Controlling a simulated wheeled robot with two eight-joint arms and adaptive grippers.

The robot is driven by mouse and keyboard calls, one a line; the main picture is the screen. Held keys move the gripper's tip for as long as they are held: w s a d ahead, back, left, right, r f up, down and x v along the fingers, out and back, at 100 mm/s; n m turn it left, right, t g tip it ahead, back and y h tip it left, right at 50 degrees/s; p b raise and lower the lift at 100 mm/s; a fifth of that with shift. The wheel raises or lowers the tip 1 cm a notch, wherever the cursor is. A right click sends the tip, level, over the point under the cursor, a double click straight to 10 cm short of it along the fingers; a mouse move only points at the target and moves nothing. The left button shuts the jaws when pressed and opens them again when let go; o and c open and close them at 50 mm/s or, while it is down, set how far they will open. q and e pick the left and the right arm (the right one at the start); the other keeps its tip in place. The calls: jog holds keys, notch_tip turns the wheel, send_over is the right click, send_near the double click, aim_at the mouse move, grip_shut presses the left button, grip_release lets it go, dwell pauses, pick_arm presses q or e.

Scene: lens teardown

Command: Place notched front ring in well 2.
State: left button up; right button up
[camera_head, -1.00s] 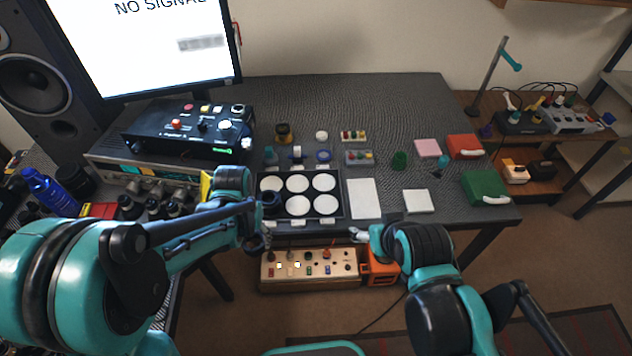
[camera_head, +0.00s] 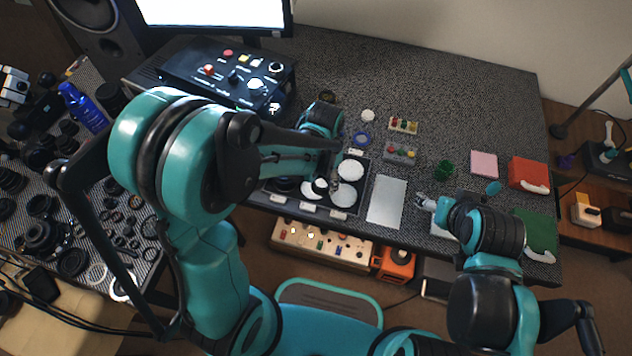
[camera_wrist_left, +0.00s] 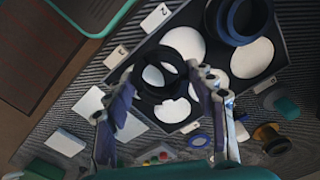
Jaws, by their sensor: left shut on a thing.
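The black ring (camera_wrist_left: 137,81), which I take to be the notched front ring, is between the fingers of my left gripper (camera_wrist_left: 165,90). The gripper is shut on it, over the black tray. White round wells show through and beyond the ring; I cannot tell if it touches the tray. Its notch is not clear. In the head view my left gripper (camera_head: 335,182) is over the right part of the tray (camera_head: 367,172), and my left arm hides much of the tray. My right gripper (camera_head: 425,203) is to the right, near a white card; its jaws are too small to judge.
A larger dark blue-black ring (camera_wrist_left: 233,36) sits at another well. A pale sheet (camera_head: 387,200) lies right of the tray. Blue ring (camera_head: 361,139), white cap (camera_head: 368,116) and button blocks (camera_head: 404,125) stand behind. A black control box (camera_head: 215,75) is at back left.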

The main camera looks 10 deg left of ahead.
pick_arm(q)
jog(key=w+a+f, duration=0.1)
jog(key=w+a+f+b, duration=0.1)
jog(key=a, duration=0.1)
jog(key=shift+w+f, duration=0.2)
jog(key=shift+f, duration=0.1)
notch_tip(320, 180, down, 4)
jog(key=shift+b, duration=1.05)
jog(key=shift+r, duration=0.1)
jog(key=shift+f, duration=0.2)
jog(key=o, duration=1.7)
jog(key=shift+r, duration=0.1)
